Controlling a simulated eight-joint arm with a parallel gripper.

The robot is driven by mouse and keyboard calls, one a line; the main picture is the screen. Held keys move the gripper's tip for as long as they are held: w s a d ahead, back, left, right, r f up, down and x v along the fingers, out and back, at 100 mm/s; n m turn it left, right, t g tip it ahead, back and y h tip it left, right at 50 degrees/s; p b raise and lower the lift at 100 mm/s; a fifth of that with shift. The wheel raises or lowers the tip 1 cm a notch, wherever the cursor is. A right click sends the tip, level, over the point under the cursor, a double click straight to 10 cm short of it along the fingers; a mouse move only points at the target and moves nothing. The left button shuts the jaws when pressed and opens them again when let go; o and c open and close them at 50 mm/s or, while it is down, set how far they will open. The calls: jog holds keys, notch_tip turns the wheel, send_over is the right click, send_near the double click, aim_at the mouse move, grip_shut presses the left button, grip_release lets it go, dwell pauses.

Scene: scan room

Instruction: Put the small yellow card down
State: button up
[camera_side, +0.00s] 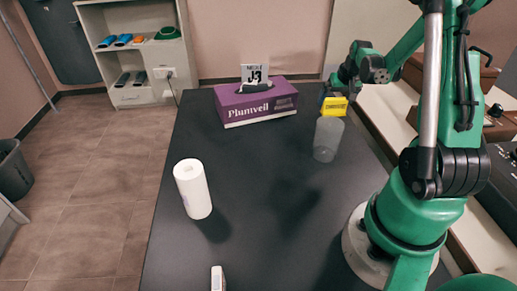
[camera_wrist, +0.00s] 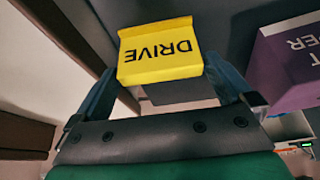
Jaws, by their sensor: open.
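The small yellow card (camera_side: 334,106) is at the far right of the dark table, at my gripper (camera_side: 335,93). In the wrist view the yellow card (camera_wrist: 160,48) reads "DRIVE", upside down, and lies between the two fingers of my gripper (camera_wrist: 160,66). The fingers are open, one on each side of the card. I cannot tell whether either finger touches it. In the side view the card shows just above a translucent grey cup (camera_side: 327,140). I cannot tell what the card's lower edge rests on.
A purple tissue box (camera_side: 257,105) stands left of my gripper, with a "J3" sign (camera_side: 255,73) at its top. It also shows in the wrist view (camera_wrist: 288,60). A white roll (camera_side: 193,188) stands at left. A small white object (camera_side: 217,279) is at the front. The table's middle is clear.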

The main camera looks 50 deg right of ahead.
jog(key=v, duration=0.9)
jog(key=w+a+r+n+t+y, duration=0.1)
jog(key=a+n, duration=0.3)
jog(key=a, duration=1)
jog(key=w+a+r+n+t+y, duration=0.1)
jog(key=a+n, duration=0.4)
jog(key=a, duration=1)
jog(key=shift+w+r+t+y, duration=0.25)
jog(key=shift+w+t+y, duration=0.4)
jog(key=shift+t, duration=0.35)
